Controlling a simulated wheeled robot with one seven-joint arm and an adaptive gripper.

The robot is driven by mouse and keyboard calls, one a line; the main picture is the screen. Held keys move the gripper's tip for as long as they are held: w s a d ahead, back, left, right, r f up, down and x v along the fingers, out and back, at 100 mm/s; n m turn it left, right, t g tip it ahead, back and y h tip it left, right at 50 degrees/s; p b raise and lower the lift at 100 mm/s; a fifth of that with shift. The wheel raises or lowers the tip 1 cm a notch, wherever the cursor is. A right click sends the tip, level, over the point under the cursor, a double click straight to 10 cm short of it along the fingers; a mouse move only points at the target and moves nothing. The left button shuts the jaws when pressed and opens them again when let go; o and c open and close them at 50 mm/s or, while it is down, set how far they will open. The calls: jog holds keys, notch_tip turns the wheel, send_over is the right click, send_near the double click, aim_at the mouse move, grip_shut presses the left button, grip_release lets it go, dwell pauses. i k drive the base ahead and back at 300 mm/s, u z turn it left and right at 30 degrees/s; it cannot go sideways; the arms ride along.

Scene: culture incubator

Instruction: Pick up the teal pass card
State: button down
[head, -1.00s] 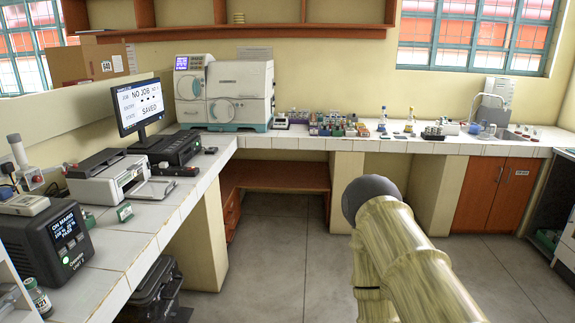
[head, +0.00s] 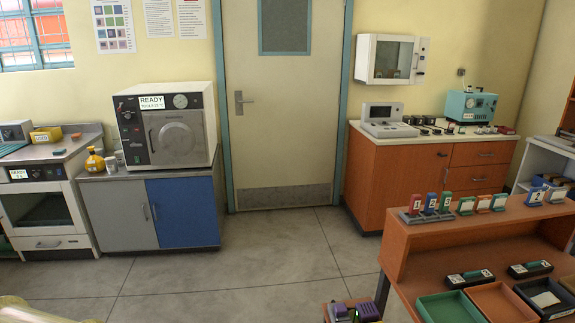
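I cannot pick out the teal pass card for certain. My gripper is out of view. Only a pale yellow part of my arm shows at the bottom left corner, far from these pieces.
The brown desk (head: 398,240) also bears red, blue and green numbered blocks and several trays, including a green tray (head: 450,308). A steel sterilizer (head: 165,128) stands left of the closed door (head: 282,135). The middle floor (head: 270,255) is clear.

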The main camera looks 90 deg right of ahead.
aim_at(498, 202)
jog(key=k, duration=1.05)
jog(key=z, duration=3.55)
jog(key=i, duration=0.5)
jog(key=z, duration=0.05)
jog(key=k, duration=0.5)
jog(key=z, duration=1.1)
jog(key=i, duration=0.75)
